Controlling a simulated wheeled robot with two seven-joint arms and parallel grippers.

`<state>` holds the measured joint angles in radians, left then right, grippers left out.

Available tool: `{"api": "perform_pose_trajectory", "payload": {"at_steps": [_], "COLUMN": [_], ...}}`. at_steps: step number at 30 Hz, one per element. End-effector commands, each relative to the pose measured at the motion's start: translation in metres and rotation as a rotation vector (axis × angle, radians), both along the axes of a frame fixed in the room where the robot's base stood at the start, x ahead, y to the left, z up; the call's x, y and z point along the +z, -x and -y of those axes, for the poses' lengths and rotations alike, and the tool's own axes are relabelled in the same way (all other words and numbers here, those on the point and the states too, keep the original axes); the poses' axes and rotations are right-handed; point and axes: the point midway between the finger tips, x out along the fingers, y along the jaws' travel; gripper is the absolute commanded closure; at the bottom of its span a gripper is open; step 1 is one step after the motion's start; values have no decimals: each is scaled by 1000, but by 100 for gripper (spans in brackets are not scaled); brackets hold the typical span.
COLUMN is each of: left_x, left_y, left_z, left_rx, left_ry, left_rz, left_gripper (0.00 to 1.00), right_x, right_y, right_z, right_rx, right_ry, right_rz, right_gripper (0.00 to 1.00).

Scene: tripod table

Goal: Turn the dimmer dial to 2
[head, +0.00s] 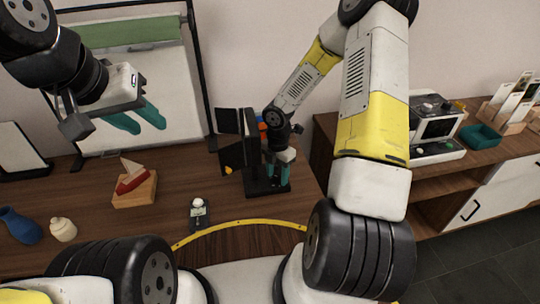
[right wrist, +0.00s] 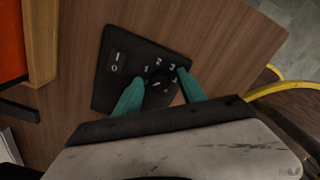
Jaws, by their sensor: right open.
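The dimmer dial (right wrist: 157,99) is a dark knob on a black plate (right wrist: 107,83), with white numbers 1 to 4 around it and an I/0 rocker switch (right wrist: 117,62) beside it. My right gripper (right wrist: 158,77) is open, its teal fingers on either side of the dial. Finger contact and the dial's pointer setting cannot be made out; the lower part of the plate is hidden. In the head view the right gripper (head: 278,170) is low over the black base (head: 262,188). My left gripper (head: 143,118) is raised over the table's left side, fingers apart and empty.
A black panelled stand (head: 231,152) rises behind the plate. A yellow strip (head: 238,223) curves along the table's near side.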

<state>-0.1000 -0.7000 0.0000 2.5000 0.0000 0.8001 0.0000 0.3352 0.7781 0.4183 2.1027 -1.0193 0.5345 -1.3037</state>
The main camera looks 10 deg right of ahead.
Motion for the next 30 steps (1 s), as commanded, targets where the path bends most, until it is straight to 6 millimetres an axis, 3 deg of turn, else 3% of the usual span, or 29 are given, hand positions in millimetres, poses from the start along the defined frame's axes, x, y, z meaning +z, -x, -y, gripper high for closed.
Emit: {"api": "perform_pose_trajectory", "payload": {"at_steps": [1, 6, 9, 20, 30], "left_x": [0, 0, 0, 0, 0], "left_y": [0, 0, 0, 0, 0], "left_z": [0, 0, 0, 0, 0], "left_rx": [0, 0, 0, 0, 0], "left_ry": [0, 0, 0, 0, 0], "left_rz": [0, 0, 0, 0, 0], "left_gripper": [64, 64, 64, 64, 64], "right_x": [0, 0, 0, 1, 1], "right_y": [0, 0, 0, -1, 0], "right_z": [0, 0, 0, 0, 0], "right_rx": [0, 0, 0, -42, -269], "right_ry": [0, 0, 0, 0, 2], "right_rz": [0, 0, 0, 1, 1], "right_gripper": [52, 86, 100, 100, 100]}}
